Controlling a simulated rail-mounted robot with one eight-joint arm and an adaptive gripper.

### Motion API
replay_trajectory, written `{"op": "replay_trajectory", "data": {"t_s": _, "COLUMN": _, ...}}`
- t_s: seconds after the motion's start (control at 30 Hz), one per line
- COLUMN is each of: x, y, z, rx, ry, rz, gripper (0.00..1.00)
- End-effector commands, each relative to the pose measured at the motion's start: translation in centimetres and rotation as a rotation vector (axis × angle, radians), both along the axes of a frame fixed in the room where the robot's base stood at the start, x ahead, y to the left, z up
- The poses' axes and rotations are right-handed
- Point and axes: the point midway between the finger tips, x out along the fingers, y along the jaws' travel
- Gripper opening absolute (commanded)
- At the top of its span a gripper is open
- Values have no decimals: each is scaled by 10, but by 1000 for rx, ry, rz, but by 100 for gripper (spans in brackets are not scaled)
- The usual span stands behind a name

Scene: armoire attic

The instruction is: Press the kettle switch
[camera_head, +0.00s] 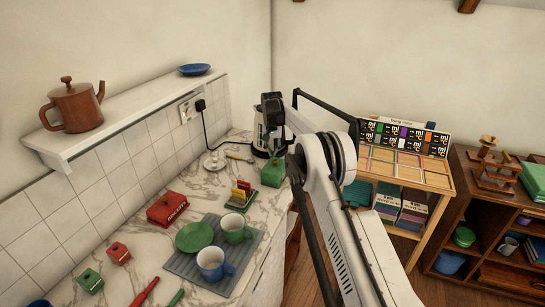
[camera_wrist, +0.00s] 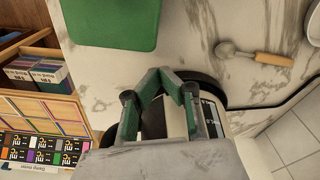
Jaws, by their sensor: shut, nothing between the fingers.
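The kettle (camera_head: 259,131) stands at the far end of the marble counter, white-bodied with dark parts at its base. My arm and gripper cover part of it in the head view. In the wrist view the kettle (camera_wrist: 209,112) is behind my gripper (camera_wrist: 162,74), with its dark round base showing beyond the fingers. My gripper is shut and empty, its greenish fingertips together near the kettle's base. I cannot tell whether they touch it. I cannot make out the switch; it may be hidden by the fingers.
A green box (camera_head: 272,173) stands on the counter close to the kettle, and a scoop with a wooden handle (camera_wrist: 274,58) lies nearby. A black cord runs from the wall socket (camera_head: 189,109). A toast rack (camera_head: 241,197) and mugs stand nearer. A wooden shelf unit (camera_head: 437,180) is to the right.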

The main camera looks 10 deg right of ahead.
Motion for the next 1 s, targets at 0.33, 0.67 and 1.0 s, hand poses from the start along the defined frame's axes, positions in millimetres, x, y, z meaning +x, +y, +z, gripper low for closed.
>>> {"op": "replay_trajectory", "data": {"t_s": 0.33, "x": -1, "y": 0, "z": -11, "rx": 0, "ry": 0, "rz": 0, "gripper": 0}}
{"op": "replay_trajectory", "data": {"t_s": 0.67, "x": -25, "y": 7, "z": -4, "rx": 0, "ry": 0, "rz": 0, "gripper": 0}}
{"op": "replay_trajectory", "data": {"t_s": 1.0, "x": -29, "y": 8, "z": -1, "rx": 0, "ry": 0, "rz": 0, "gripper": 0}}
